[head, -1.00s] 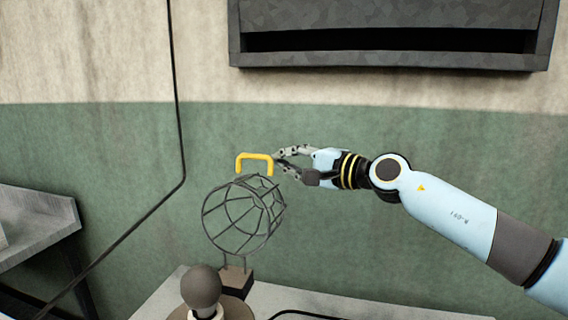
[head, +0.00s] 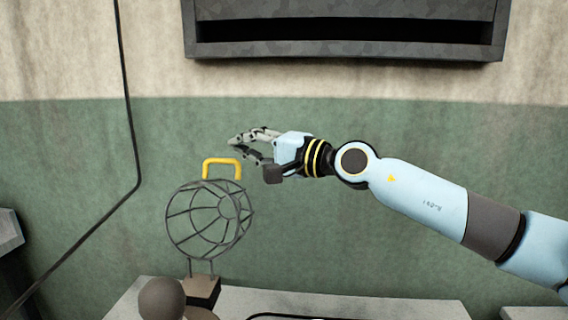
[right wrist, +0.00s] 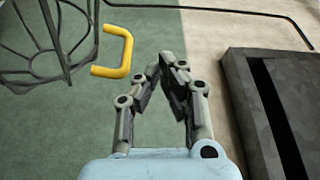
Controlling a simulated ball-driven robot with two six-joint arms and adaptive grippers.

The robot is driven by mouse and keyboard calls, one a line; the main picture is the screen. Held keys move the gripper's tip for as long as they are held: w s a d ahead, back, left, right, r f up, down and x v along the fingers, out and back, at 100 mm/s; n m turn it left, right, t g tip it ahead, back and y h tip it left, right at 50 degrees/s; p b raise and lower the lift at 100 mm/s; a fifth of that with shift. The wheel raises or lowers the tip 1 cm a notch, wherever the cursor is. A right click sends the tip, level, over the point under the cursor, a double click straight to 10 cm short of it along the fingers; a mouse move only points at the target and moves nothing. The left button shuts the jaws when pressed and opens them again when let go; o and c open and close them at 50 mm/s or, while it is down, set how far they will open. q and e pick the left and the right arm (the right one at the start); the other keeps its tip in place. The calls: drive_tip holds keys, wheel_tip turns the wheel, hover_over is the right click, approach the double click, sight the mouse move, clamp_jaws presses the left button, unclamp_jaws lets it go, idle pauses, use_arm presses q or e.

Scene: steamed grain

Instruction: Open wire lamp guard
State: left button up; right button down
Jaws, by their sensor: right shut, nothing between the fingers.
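The wire lamp guard (head: 168,218) is a dark round cage. It stands raised on thin legs above a small brown block, up and to the right of the bare grey bulb (head: 160,299). Its yellow handle (head: 238,169) is at the top of the cage. My right gripper (head: 236,146) is shut and empty, just above and right of the handle, apart from it. In the right wrist view the fingertips (right wrist: 172,66) meet, with the yellow handle (right wrist: 126,52) to their left. My left gripper is out of view.
The lamp stands on a grey table (head: 340,307) whose front is cut off. A dark slotted box (head: 345,50) hangs on the wall above my right arm. A black cable (head: 129,110) runs down the wall at left. The wall around the gripper is clear.

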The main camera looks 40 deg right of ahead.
use_arm(q)
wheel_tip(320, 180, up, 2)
drive_tip(key=p, duration=0.3)
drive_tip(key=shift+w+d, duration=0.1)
use_arm(e)
drive_tip(key=d+v, duration=0.1)
drive_tip(key=v, duration=0.8)
drive_tip(key=shift+d, duration=0.15)
drive_tip(key=shift+f, duration=0.1)
